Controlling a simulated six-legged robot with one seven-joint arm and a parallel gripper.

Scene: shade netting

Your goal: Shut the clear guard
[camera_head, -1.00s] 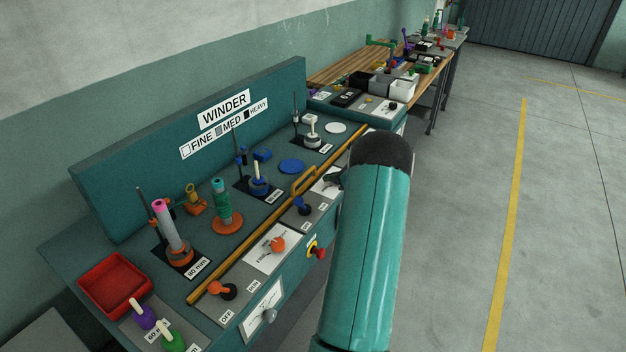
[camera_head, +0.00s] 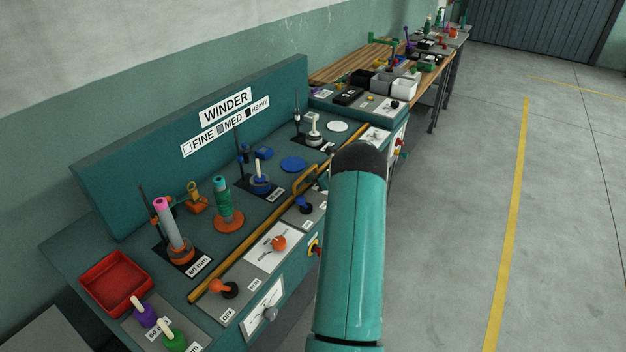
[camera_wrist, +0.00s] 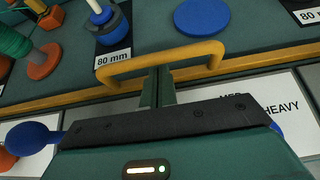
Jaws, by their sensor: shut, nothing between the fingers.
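The guard's clear sheet is hard to make out. Its yellow handle (camera_head: 304,181) stands on the long yellow rail (camera_head: 252,240) along the front of the winder bench. In the wrist view the handle (camera_wrist: 165,60) arches across the upper middle, with the rail (camera_wrist: 250,66) below it. My gripper (camera_wrist: 158,82) is shut and empty, its narrow fingers reaching up to the handle's bar. I cannot tell whether they touch it. In the head view my arm hides most of the gripper.
Spools stand behind the rail, including a green spool (camera_head: 222,200) and a pink-topped spool (camera_head: 170,228). Blue (camera_head: 304,205) and orange (camera_head: 221,287) knobs stick up in front of it. A red tray (camera_head: 116,283) is at left. The floor at right is clear.

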